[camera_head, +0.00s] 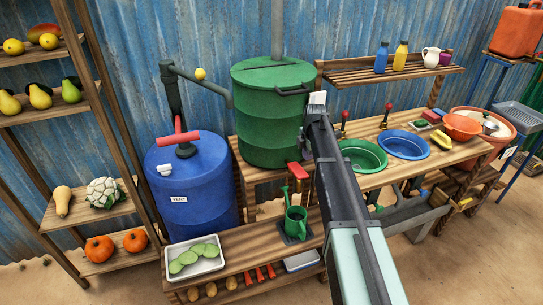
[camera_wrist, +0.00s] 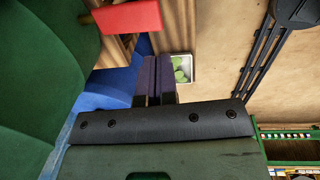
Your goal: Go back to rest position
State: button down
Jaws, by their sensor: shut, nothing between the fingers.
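My gripper shows in the wrist view (camera_wrist: 155,78) with its two dark purple fingers together and nothing between them. It is beside the green drum (camera_wrist: 30,90), which fills the left of that view, and a red block-like handle (camera_wrist: 128,17) is close by at the top. In the head view my arm reaches from the bottom right up to the front of the green drum (camera_head: 272,125). The red handle (camera_head: 300,172) stands just left of my arm, above a green watering can (camera_head: 296,222).
A blue barrel (camera_head: 193,190) with a red-handled pump stands left. A white tray (camera_head: 194,256) of green slices lies on the low shelf. Green (camera_head: 362,155) and blue (camera_head: 404,144) bowls sit on the bench right of my arm. A produce rack (camera_head: 105,120) stands far left.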

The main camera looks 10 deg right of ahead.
jog(key=s+a+m, duration=0.3)
jog(key=s+m, duration=0.3)
jog(key=s, duration=0.4)
jog(key=s+a+m, duration=0.4)
jog(key=s+m, duration=0.3)
jog(key=s, duration=0.4)
jog(key=s+a+m+g, duration=0.1)
jog(key=s+a+m, duration=0.3)
jog(key=s, duration=0.7)
jog(key=m, duration=0.2)
jog(key=shift+a+m, duration=0.15)
jog(key=shift+m, duration=0.25)
